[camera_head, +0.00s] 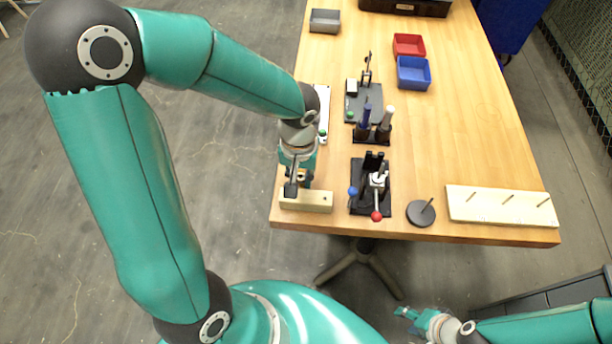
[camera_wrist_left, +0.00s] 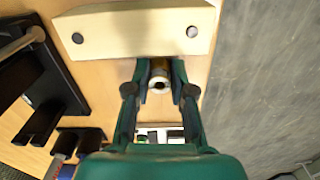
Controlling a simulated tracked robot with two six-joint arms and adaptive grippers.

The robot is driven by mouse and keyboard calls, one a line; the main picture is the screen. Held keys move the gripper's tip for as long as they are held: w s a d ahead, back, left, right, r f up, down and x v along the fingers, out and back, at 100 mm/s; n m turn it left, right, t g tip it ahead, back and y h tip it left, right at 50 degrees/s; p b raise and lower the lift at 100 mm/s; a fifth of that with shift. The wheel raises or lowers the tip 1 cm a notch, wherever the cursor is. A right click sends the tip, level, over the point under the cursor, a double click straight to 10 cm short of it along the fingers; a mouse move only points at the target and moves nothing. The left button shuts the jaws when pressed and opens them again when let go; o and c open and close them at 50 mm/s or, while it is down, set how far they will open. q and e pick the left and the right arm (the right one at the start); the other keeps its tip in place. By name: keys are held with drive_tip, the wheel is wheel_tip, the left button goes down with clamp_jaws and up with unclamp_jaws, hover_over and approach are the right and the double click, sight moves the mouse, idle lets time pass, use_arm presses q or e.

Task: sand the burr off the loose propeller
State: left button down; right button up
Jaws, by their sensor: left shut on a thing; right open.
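My left gripper (camera_head: 298,178) is at the front left of the bench, right at a pale wooden block (camera_head: 307,203). In the left wrist view its fingers (camera_wrist_left: 160,75) are shut on a small cylindrical thing (camera_wrist_left: 159,84) with a brass-coloured side and a pale ring at its end, close beside the block. I cannot tell whether it touches the block. A black fixture (camera_head: 358,203) with a blue and a red knob holds a small silvery part (camera_head: 377,181); I cannot tell whether this is the propeller. My right gripper (camera_head: 410,314) is open, low beyond the bench's front edge.
A dark round base with a peg (camera_head: 420,214) and a pale pegged board (camera_head: 484,209) stand front right. Behind the fixture are a black holder with two upright tools (camera_head: 371,137) and a grey plate (camera_head: 361,116). Red (camera_head: 409,44), blue (camera_head: 413,73) and grey (camera_head: 324,20) bins stand farther back.

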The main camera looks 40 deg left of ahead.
sight(316, 187)
idle(0.3)
use_arm(q)
drive_tip(key=shift+w+d, duration=0.3)
drive_tip(key=shift+d, duration=0.15)
drive_tip(key=shift+d+b, duration=0.1)
drive_tip(key=shift+b, duration=0.2)
drive_tip(key=shift+w+d, duration=0.35)
drive_tip(key=shift+d, duration=0.2)
drive_tip(key=shift+d, duration=0.1)
drive_tip(key=shift+w+d+b, duration=0.35)
drive_tip(key=shift+d, duration=0.05)
drive_tip(key=shift+a, duration=0.15)
drive_tip(key=shift+s+a, duration=0.35)
drive_tip(key=shift+a, duration=0.1)
